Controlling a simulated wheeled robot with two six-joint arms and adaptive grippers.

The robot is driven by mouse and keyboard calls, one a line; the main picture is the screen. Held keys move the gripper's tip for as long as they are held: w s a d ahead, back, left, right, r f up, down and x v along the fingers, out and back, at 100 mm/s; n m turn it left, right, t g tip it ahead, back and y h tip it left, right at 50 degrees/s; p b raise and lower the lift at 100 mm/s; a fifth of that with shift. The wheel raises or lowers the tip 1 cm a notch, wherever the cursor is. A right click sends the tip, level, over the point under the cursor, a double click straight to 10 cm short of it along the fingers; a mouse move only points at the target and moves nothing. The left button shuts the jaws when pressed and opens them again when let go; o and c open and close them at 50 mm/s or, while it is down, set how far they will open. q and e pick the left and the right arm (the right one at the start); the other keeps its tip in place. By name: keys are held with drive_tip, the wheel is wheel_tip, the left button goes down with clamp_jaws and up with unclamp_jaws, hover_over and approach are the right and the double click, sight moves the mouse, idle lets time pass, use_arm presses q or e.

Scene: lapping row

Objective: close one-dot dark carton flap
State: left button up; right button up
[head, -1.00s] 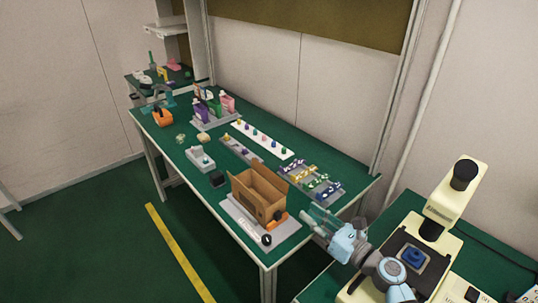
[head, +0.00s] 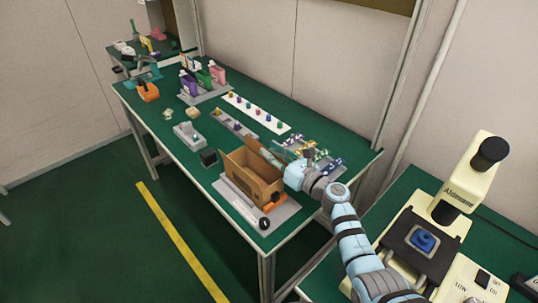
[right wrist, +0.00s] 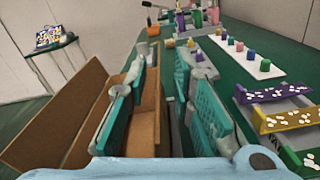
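The brown cardboard carton (head: 250,186) stands open at the top on a grey plate (head: 226,196) near the table's front edge. Its dot marking is too small to read. My right gripper (head: 268,155) is at the carton's right, far side. In the right wrist view, the gripper's teal-padded fingers (right wrist: 158,85) are apart, with a brown carton panel (right wrist: 149,115) between them. I cannot tell whether a pad touches it. Another carton panel (right wrist: 65,120) leans at the left of that view. My left gripper is not in view.
Trays with coloured parts (head: 322,160) lie just beyond the gripper. A white strip with coloured pegs (head: 257,112) is further back. A cream microscope (head: 462,200) is on the right-hand bench.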

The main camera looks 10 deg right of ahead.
drive_tip(key=shift+w+a, duration=0.4)
drive_tip(key=shift+w, duration=0.1)
clamp_jaws()
drive_tip(key=shift+s+a+n, duration=0.1)
drive_tip(key=shift+n, duration=0.4)
drive_tip(key=shift+s+a+n+b, duration=0.2)
drive_tip(key=shift+a+n+b, duration=0.15)
drive_tip(key=shift+n, duration=0.7)
drive_tip(key=shift+s+a+n+b, duration=0.2)
drive_tip(key=shift+n+b, duration=0.1)
drive_tip(key=shift+n, duration=0.7)
drive_tip(key=shift+s+a+n+b, duration=0.15)
drive_tip(key=shift+a+n+b, duration=0.2)
drive_tip(key=shift+n, duration=0.7)
drive_tip(key=shift+c, duration=2.2)
unclamp_jaws()
